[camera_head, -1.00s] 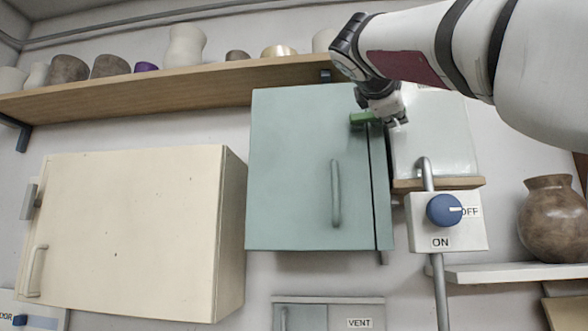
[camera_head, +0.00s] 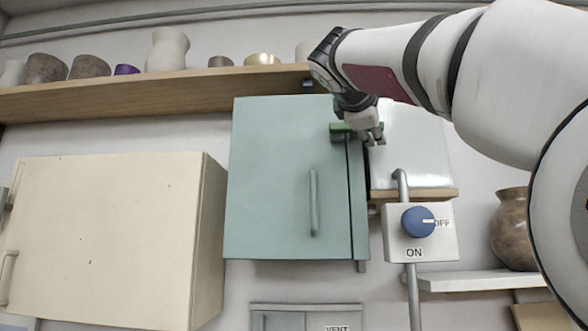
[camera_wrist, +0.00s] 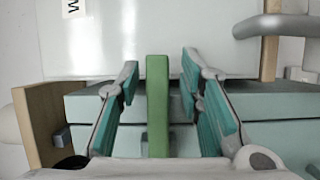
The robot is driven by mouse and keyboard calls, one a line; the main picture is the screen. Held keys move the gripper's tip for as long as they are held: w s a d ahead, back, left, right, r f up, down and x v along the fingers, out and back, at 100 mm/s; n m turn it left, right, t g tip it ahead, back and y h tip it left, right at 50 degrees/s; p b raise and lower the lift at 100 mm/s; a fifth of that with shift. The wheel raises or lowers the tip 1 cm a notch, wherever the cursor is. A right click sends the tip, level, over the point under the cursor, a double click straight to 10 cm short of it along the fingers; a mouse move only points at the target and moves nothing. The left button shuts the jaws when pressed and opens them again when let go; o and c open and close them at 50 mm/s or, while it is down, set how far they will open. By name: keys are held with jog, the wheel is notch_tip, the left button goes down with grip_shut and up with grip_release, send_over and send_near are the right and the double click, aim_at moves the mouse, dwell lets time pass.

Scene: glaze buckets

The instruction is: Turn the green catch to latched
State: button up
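The green catch (camera_head: 342,131) is at the upper right of the teal cabinet (camera_head: 275,180), lying roughly level across the gap at the door's right edge. In the wrist view the green catch (camera_wrist: 158,105) is a straight bar standing between my two fingers. My gripper (camera_head: 372,136) is at the catch's right end, and it also shows in the wrist view (camera_wrist: 161,88). Its teal-padded fingers are open, with a clear gap on each side of the bar. The cabinet door looks closed.
A blue knob (camera_head: 418,221) on a white ON/OFF box sits below right of my gripper. A wooden shelf (camera_head: 160,95) with several pots runs above. A cream cabinet (camera_head: 110,235) stands at left. A white panel (camera_head: 412,150) is right of the catch.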

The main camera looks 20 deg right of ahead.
jog(key=v, duration=1.2)
jog(key=shift+f, duration=0.1)
dwell(0.4)
notch_tip(320, 180, down, 30)
jog(key=a+m+g+y, duration=0.2)
jog(key=a+g+y, duration=0.1)
jog(key=y, duration=0.4)
jog(key=s+a+f+m+g+y, duration=0.1)
jog(key=s+f, duration=0.3)
jog(key=f, duration=0.5)
jog(key=s+a+f+m+g+y+b, duration=0.1)
jog(key=s+a+f+m+y, duration=0.1)
jog(key=f, duration=0.7)
jog(key=s+a+f+m+g+y, duration=0.1)
jog(key=s+f+m+g+y, duration=0.1)
jog(key=s+f, duration=0.3)
notch_tip(320, 180, down, 4)
jog(key=shift+s+a+r+m+y, duration=0.1)
jog(key=shift+s+a+m+y, duration=0.2)
jog(key=shift+m, duration=0.6)
